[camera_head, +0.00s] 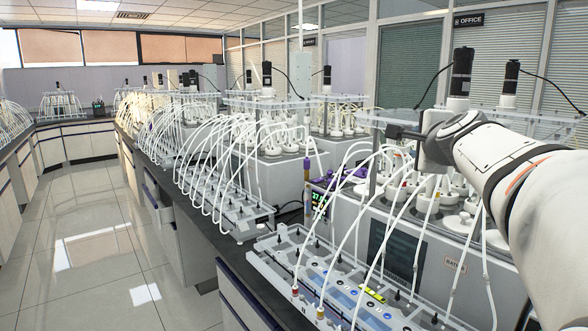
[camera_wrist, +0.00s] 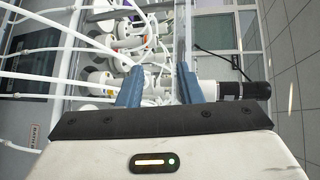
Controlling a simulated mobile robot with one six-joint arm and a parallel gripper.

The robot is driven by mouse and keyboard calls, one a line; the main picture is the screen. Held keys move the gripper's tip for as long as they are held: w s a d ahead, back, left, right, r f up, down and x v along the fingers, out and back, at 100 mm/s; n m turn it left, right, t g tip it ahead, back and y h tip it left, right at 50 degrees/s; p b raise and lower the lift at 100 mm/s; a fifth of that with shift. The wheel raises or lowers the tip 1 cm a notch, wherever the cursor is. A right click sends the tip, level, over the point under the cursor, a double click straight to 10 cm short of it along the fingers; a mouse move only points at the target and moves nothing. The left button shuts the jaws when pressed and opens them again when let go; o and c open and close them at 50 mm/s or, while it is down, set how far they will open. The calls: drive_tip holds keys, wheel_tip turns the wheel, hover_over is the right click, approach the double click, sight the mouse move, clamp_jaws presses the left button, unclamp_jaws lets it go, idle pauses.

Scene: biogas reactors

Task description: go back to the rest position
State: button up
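My gripper (camera_wrist: 160,80) shows in the wrist view with its two blue fingers apart and nothing clearly held between them. In the head view my gripper (camera_head: 392,132) is at the end of my white arm, which reaches in from the right. It is at the height of the clear top plate (camera_head: 375,117) of the nearest reactor unit (camera_head: 345,215), close to that plate's edge. Whether it touches the plate cannot be told. White bottle caps and tubes (camera_wrist: 125,60) lie beyond the fingers in the wrist view.
White tubes arch from the reactor unit to a grey valve rack (camera_head: 330,285) on the dark bench. A black-and-white motor (camera_head: 461,75) stands on top, close to my arm; a motor also shows in the wrist view (camera_wrist: 240,90). The tiled floor (camera_head: 85,245) at left is clear.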

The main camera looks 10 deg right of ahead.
drive_tip(key=s+a+f+n+g+y, duration=0.2)
drive_tip(key=s+a+f+n+g, duration=0.15)
drive_tip(key=a+f+n, duration=0.45)
drive_tip(key=s+a+f+n+g+y, duration=0.25)
drive_tip(key=s+a+f, duration=0.3)
drive_tip(key=f, duration=0.45)
drive_tip(key=s+a+f+n+g+h, duration=0.1)
drive_tip(key=s+f+n+g, duration=0.2)
drive_tip(key=s+f+n, duration=0.2)
drive_tip(key=s+a+f+n+g+p, duration=0.1)
drive_tip(key=s+a+f+n+g, duration=0.1)
drive_tip(key=s+f+n, duration=0.3)
drive_tip(key=s+f+g, duration=0.1)
drive_tip(key=s+f, duration=0.3)
drive_tip(key=s, duration=0.3)
drive_tip(key=shift+a+f+g+h+p, duration=0.3)
drive_tip(key=shift+g+h, duration=0.05)
drive_tip(key=shift+g, duration=0.05)
